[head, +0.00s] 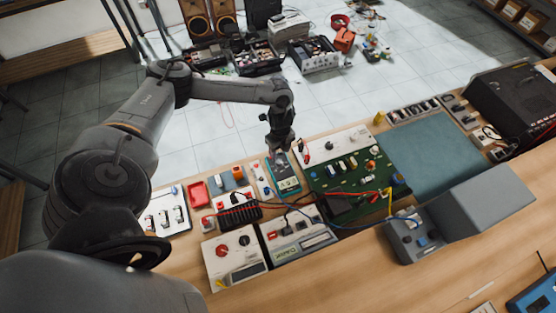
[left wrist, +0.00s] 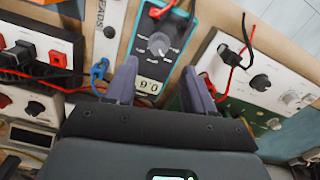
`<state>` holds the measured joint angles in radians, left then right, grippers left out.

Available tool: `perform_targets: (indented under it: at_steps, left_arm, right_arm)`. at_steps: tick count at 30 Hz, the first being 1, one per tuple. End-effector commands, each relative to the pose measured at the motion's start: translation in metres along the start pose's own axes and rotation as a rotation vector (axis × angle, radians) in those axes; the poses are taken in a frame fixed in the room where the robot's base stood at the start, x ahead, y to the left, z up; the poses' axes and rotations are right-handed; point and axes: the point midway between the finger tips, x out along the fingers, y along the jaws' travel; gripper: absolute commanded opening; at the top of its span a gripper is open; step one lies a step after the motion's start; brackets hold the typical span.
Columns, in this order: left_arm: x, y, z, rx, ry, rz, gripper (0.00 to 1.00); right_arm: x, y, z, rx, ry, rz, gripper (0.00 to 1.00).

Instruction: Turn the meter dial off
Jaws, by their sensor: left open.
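The meter is a teal, narrow box (head: 287,184) lying on the bench in the head view. In the left wrist view the meter (left wrist: 178,20) shows a grey panel, a round light-grey dial (left wrist: 158,43) and a small display with digits. The scale marks around the dial are too small to read. My left gripper (head: 279,155) is over the far end of the meter. In the left wrist view its two purple-grey fingers (left wrist: 159,68) are apart, with the meter's lower part between them and the dial just beyond the tips. Nothing is held. My right gripper is not in view.
A green circuit board (head: 340,182) with wires lies right of the meter. A white panel with a knob (left wrist: 259,81) is close on the right. A black socket block (head: 238,209) and a blue plug (left wrist: 99,70) are on the left. A teal mat (head: 432,158) is clear.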

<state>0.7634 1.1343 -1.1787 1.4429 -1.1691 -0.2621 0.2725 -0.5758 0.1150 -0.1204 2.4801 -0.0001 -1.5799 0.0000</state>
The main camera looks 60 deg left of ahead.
Motion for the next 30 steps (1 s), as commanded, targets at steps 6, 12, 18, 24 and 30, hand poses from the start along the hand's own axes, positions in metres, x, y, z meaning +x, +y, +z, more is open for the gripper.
perform_targets:
  at_steps: [6, 12, 18, 24, 30]
  left_arm:
    - [0.038, 0.001, -0.001, -0.001, 0.000, 0.004, 0.54]
    - [0.061, 0.001, 0.000, -0.001, 0.000, 0.002, 0.54]
    - [0.072, 0.001, -0.001, 0.001, 0.000, 0.001, 0.54]
    - [0.073, 0.001, 0.000, 0.001, 0.000, 0.001, 0.54]
    - [0.073, 0.001, 0.000, 0.001, 0.000, 0.001, 0.38]
  right_arm:
    - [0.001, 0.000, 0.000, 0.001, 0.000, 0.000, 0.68]
    - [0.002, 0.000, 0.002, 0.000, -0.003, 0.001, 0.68]
    - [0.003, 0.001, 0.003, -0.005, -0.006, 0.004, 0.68]
    - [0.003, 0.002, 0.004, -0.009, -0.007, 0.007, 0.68]
    - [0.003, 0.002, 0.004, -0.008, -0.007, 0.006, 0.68]
